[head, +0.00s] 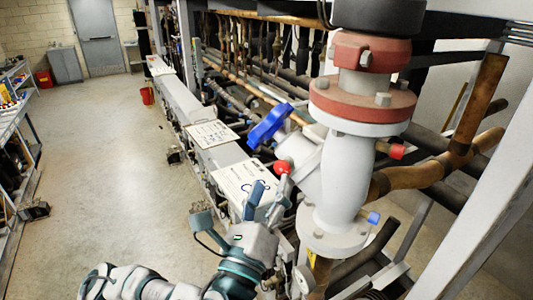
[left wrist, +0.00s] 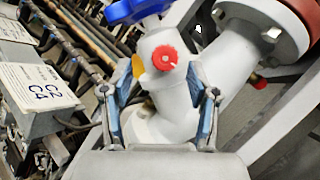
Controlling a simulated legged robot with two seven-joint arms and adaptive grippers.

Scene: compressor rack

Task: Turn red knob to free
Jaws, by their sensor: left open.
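The red knob (head: 283,167) is a small round cap on the side of a pale grey angled valve body, left of the big vertical pipe. In the left wrist view the red knob (left wrist: 165,57) shows face-on, with a yellow piece at its left edge. My left gripper (head: 269,190) is open just below and in front of the knob. In the left wrist view its blue-padded fingers (left wrist: 160,68) stand on either side of the valve, with the knob between and slightly above their tips. I cannot tell whether either finger touches. My right gripper is not in view.
A blue handle (head: 269,124) sits above the knob. The vertical pipe (head: 345,180) with red flanges stands close on the right, with another red cap (head: 397,151) and a blue cap (head: 374,218). Labelled grey boxes (head: 245,185) line the left. Open floor (head: 100,190) lies farther left.

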